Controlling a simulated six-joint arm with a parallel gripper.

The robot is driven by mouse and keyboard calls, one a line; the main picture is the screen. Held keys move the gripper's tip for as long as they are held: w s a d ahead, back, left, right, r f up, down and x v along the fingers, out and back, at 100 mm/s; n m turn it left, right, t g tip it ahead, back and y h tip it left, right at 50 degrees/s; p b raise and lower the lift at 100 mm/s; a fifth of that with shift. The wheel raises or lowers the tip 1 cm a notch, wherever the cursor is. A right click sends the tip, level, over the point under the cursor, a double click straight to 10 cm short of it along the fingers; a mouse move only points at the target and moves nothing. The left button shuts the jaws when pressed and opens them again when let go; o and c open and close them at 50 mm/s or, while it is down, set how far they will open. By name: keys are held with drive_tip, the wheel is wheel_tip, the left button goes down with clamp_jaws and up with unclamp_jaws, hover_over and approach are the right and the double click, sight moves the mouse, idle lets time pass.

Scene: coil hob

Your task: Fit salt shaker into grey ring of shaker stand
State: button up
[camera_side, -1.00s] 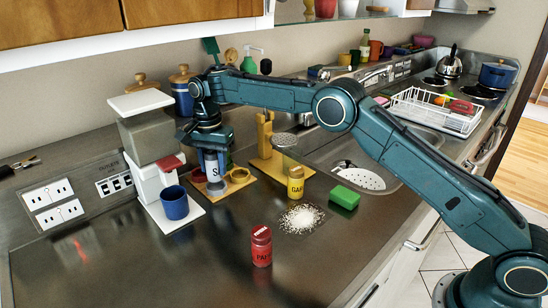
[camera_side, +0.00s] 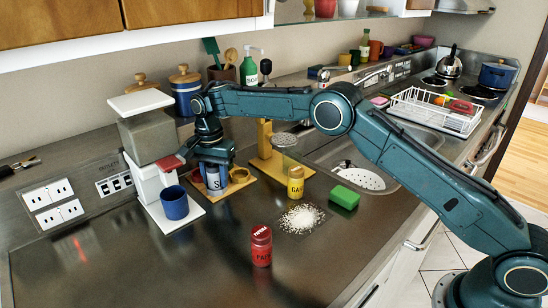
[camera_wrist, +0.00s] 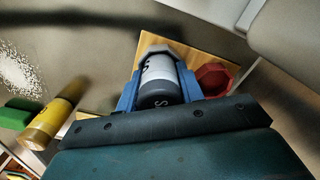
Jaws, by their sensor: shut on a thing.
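The salt shaker (camera_side: 214,182), white-labelled with an "S" and dark at the end, is held upright in my gripper (camera_side: 212,172) over the wooden shaker stand (camera_side: 233,190). The wrist view shows the blue fingers (camera_wrist: 158,92) shut on both sides of the salt shaker (camera_wrist: 158,80). A grey edge, seemingly the grey ring (camera_wrist: 168,49), shows around its far end. I cannot tell how deep the shaker sits in it. A yellow ring (camera_side: 241,175) is to the right on the stand, and a red ring (camera_wrist: 214,76) is beside the shaker in the wrist view.
A white grinder-like machine (camera_side: 152,183) with a blue cup (camera_side: 174,203) stands close on the left. A yellow shaker (camera_side: 295,188), a red shaker (camera_side: 261,246), spilled salt (camera_side: 300,218) and a green sponge (camera_side: 345,197) are to the right. The front counter is mostly clear.

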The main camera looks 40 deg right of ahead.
drive_tip(key=shift+f, duration=0.3)
drive_tip(key=shift+s+f, duration=0.1)
drive_tip(key=shift+f, duration=0.3)
drive_tip(key=o, duration=1)
drive_tip(key=shift+d, duration=0.1)
wheel_tip(320, 180, up, 9)
drive_tip(key=shift+f, duration=0.15)
drive_tip(key=shift+r, duration=0.25)
drive_tip(key=shift+r, duration=0.1)
